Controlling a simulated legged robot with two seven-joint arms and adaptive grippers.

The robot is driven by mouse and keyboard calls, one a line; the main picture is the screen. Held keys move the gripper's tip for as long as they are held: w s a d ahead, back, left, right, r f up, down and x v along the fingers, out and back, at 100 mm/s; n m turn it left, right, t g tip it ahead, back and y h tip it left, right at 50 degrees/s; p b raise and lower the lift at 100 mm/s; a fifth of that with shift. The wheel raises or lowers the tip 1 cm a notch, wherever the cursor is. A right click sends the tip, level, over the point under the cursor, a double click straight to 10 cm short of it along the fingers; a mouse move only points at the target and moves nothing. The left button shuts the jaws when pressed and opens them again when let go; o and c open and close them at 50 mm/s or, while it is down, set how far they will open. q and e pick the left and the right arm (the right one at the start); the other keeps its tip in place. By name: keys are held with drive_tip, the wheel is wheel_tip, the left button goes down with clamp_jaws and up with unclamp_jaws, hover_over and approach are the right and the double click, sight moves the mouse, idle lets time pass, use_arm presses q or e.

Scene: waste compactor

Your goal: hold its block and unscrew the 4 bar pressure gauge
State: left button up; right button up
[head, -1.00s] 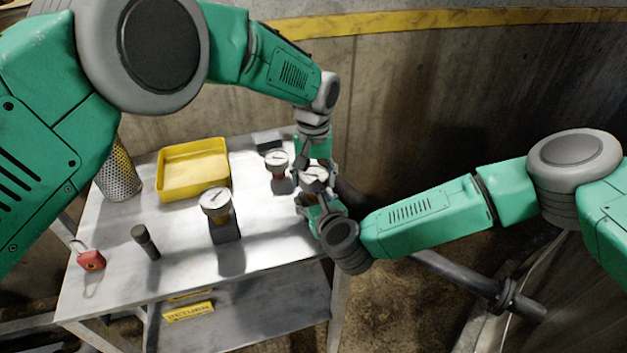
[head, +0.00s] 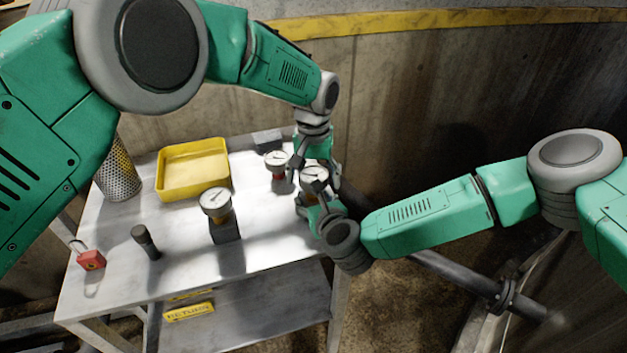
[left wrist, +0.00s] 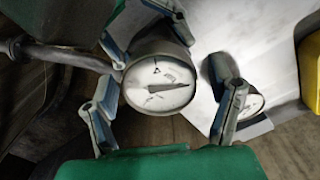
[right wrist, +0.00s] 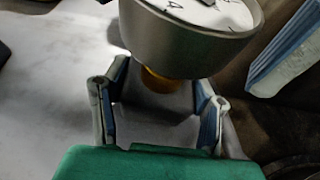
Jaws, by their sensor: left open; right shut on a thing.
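A round white-faced gauge (head: 314,175) stands at the table's right edge; it also shows in the left wrist view (left wrist: 160,84) and, from below its rim, in the right wrist view (right wrist: 200,40). A "4" shows on its dial there, and a brass-coloured stem under it. My right gripper (head: 312,207) is shut on the block (right wrist: 158,112) below this gauge, which is largely hidden in the head view. My left gripper (head: 316,172) comes from above and is open, its fingers on either side of the gauge head, apart from it in the left wrist view.
Another gauge with a red stem (head: 277,160) stands just behind left. A third, brass-stemmed gauge (head: 216,203) stands front centre. A yellow tray (head: 193,170), a mesh cylinder (head: 118,175), a dark cylinder (head: 145,241) and a red padlock (head: 90,260) occupy the left of the table.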

use_arm(q)
drive_tip(key=m, duration=1.4)
drive_tip(key=shift+m, duration=0.4)
drive_tip(key=m, duration=0.4)
drive_tip(key=c, duration=1.3)
drive_tip(key=n, duration=0.5)
drive_tip(key=n, duration=0.5)
